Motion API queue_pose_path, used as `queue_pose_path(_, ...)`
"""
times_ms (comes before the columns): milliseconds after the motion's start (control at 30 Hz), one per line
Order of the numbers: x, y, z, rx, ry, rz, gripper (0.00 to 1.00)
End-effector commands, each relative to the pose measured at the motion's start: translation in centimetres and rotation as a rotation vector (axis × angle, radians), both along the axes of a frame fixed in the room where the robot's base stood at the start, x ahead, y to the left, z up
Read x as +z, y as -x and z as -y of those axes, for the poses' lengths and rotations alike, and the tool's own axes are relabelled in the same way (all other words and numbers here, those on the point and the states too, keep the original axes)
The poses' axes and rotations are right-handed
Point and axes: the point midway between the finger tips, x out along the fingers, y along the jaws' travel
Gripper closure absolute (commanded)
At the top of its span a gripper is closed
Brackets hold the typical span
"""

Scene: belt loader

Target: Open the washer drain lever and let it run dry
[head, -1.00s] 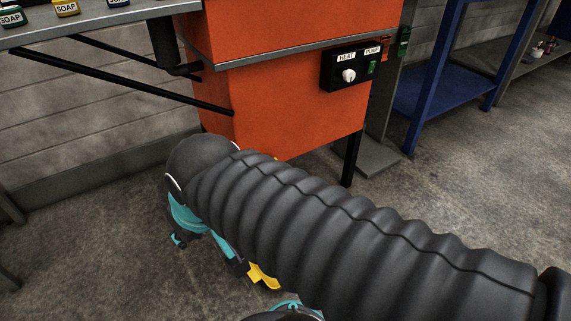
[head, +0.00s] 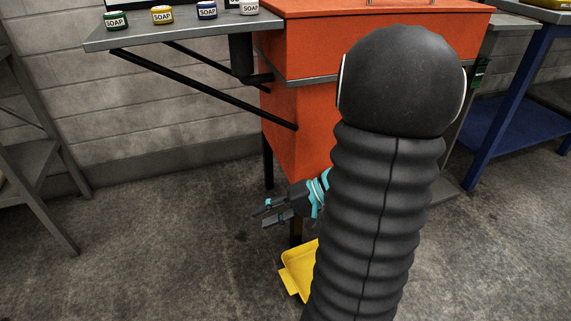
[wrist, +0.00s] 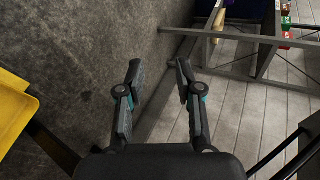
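The washer (head: 290,110) is an orange cabinet on dark legs in the middle of the head view. My arm covers much of its front, including the control panel. I cannot make out the drain lever in either view. My gripper (head: 265,214) is left of my arm, low beside the washer, pointing left. In the wrist view my gripper (wrist: 158,66) shows its two fingers apart with nothing between them. A yellow tray (head: 301,268) lies on the floor below my gripper, partly hidden by my arm. Its yellow edge also shows at the left of the wrist view (wrist: 14,110).
A grey side shelf (head: 180,32) on black braces holds several soap jars. A grey rack (head: 40,165) stands at the far left. A blue-framed bench (head: 515,125) stands at the right. The floor (head: 170,240) between rack and washer is clear.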

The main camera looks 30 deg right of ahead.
Motion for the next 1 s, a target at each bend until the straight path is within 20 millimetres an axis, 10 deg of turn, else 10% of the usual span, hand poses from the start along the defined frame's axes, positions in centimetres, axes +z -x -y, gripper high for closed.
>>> queue_pose_path(533, -7.9, 0.5, 20.7, -0.747, -0.256, 0.401, 0.65)
queue_pose_path(1000, -10.0, 0.3, 24.1, -0.895, -0.234, 0.471, 0.65)
